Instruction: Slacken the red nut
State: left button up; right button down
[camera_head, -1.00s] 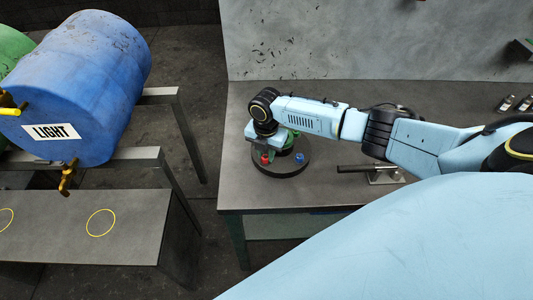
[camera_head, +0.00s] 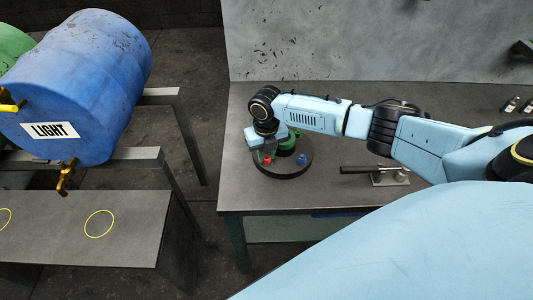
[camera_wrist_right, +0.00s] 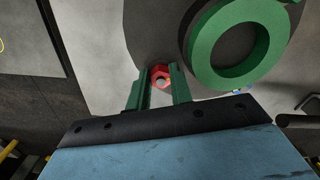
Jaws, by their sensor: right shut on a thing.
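The red nut (camera_head: 267,159) sits near the left edge of a dark round base (camera_head: 294,168) on the workbench. In the right wrist view the red nut (camera_wrist_right: 160,77) is a hexagon with a pale centre, between the two green fingers. My right gripper (camera_wrist_right: 157,73) is shut on it from above. In the head view the gripper (camera_head: 266,154) reaches down at the base's left side, and its wrist partly hides the nut and base. My left gripper is not in view.
A green ring (camera_wrist_right: 197,45) stands on the base beside the nut. A blue nut (camera_head: 302,159) is at the base's right side. A metal clamp with a dark handle (camera_head: 357,170) lies to the right. A blue barrel (camera_head: 85,85) rests on a rack at left.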

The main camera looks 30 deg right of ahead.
jog(key=shift+s+a+f+n, duration=0.1)
jog(key=shift+n, duration=0.3)
jog(key=c, duration=1.5)
grip_release()
